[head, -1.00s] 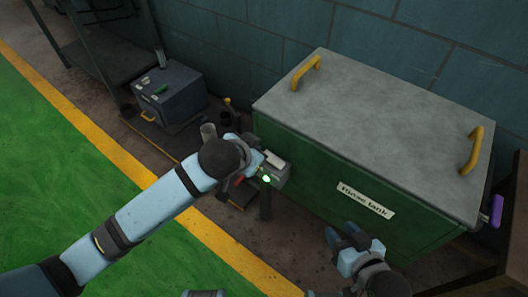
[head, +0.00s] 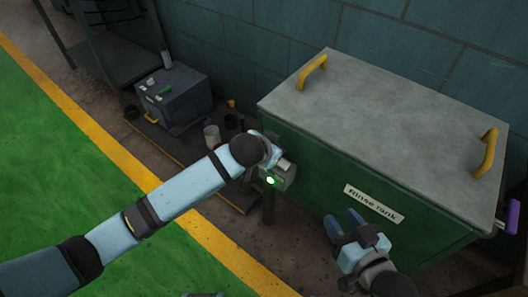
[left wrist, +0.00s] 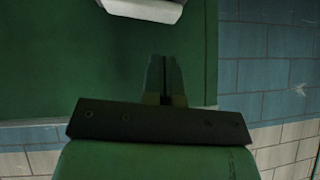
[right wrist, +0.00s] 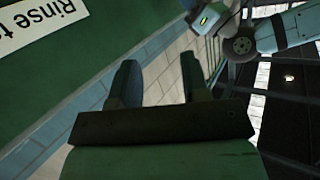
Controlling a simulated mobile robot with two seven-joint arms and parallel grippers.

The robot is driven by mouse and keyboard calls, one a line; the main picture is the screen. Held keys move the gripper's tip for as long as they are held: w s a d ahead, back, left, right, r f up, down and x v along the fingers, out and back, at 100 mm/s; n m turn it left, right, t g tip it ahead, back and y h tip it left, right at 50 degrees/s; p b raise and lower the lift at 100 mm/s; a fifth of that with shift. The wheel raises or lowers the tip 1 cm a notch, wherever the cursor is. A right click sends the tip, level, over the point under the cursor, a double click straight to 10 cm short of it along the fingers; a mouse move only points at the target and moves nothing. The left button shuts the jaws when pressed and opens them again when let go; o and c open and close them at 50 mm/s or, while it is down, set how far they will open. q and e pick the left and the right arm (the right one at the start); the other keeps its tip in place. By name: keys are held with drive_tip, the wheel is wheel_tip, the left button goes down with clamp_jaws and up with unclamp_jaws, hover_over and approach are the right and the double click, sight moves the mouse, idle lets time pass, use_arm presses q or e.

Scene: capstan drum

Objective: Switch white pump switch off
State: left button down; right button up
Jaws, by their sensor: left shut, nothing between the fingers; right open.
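A small grey switch box (head: 284,180) stands on a dark post in front of the green tank, with a lit green lamp (head: 270,181) and a white switch part (head: 284,164) on top. My left gripper (left wrist: 166,65) is shut and empty against the green tank wall in the left wrist view; a pale piece (left wrist: 145,8), seemingly the switch, shows just beyond its tips, apart from them. In the head view my left wrist hides its fingers beside the box. My right gripper (head: 345,221) is open and empty in front of the tank.
The green rinse tank (head: 330,168) has a grey lid with yellow handles. A dark box (head: 175,98) and several small vessels stand to the left by the wall. The green floor (head: 60,170) at the left is clear.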

use_arm(q)
drive_tip(key=f, duration=0.2)
drive_tip(key=f+b, duration=0.1)
drive_tip(key=shift+a+f, duration=0.3)
use_arm(e)
drive_tip(key=r, duration=0.1)
drive_tip(key=t, duration=0.1)
drive_tip(key=a+r+y, duration=0.1)
drive_tip(key=shift+w+r, duration=0.3)
use_arm(q)
drive_tip(key=shift+w+p, duration=0.1)
drive_tip(key=shift+p, duration=0.25)
drive_tip(key=shift+a+f+h+p, duration=0.15)
drive_tip(key=shift+f+h+p, duration=0.15)
drive_tip(key=shift+p, duration=0.2)
use_arm(e)
drive_tip(key=f, duration=0.1)
drive_tip(key=d+f+g+h, duration=0.1)
drive_tip(key=shift+s+f, duration=0.3)
drive_tip(key=shift+f, duration=0.05)
drive_tip(key=shift+r, duration=0.1)
use_arm(q)
drive_tip(key=shift+s+d+r+p, duration=0.4)
drive_tip(key=shift+d+p, duration=0.25)
drive_tip(key=shift+p, duration=0.2)
use_arm(e)
drive_tip(key=shift+r, duration=0.85)
